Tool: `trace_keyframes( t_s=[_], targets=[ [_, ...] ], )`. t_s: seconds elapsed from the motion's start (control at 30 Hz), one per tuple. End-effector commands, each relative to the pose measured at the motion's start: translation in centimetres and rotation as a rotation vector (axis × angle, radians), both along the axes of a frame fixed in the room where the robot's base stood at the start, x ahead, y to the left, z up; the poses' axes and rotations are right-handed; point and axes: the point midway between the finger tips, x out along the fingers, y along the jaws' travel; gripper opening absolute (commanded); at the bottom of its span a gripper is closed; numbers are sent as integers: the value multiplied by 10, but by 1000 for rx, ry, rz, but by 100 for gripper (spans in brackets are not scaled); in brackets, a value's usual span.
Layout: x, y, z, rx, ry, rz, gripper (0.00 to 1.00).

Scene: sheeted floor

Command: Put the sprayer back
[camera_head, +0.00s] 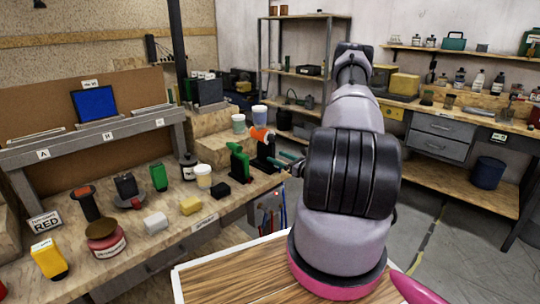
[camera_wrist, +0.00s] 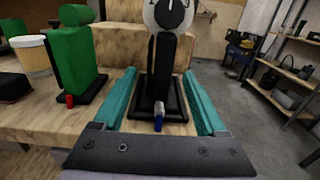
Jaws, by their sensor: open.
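What looks like the sprayer (camera_head: 259,136) has an orange top and a black body, and stands upright near the bench's right end in the head view. In the wrist view the sprayer (camera_wrist: 162,55) shows a pale round back with a dial, a black handle and a small blue tip low in front. My gripper (camera_head: 284,160) is at the bench's right end, beside the sprayer. Its teal fingers, also in the wrist view (camera_wrist: 158,78), are open, one to each side of the black handle, with visible gaps. Whether the sprayer is fixed to its black base cannot be told.
A green tool (camera_head: 238,162) on a black base stands just left of the sprayer. A black block (camera_head: 220,190), a white tub (camera_head: 203,176) and several bottles and tools crowd the bench (camera_head: 150,258). A wooden block (camera_head: 214,147) stands behind. The floor on the right is open.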

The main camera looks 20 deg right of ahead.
Motion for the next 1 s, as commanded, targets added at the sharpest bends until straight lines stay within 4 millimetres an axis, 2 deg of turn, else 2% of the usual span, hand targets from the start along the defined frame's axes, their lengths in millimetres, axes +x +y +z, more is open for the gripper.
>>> trace_keyframes(
  t_s=[0.1, 0.23, 0.43, 0.53, 0.67, 0.77, 0.9, 1.0],
  targets=[
    [-22, -9, 0, 3, 2, -4, 74],
    [-37, -14, -1, 1, 1, -2, 74],
    [-45, -16, 0, 0, 0, 2, 74],
    [-42, -10, 12, -15, -10, 36, 74],
    [-33, 19, 55, -77, -43, 181, 74],
    [-32, 56, 102, -159, -72, 352, 74],
    [-47, 112, 164, -309, -102, 604, 74],
    [-66, 147, 199, -433, -117, 769, 74]
  ],
)
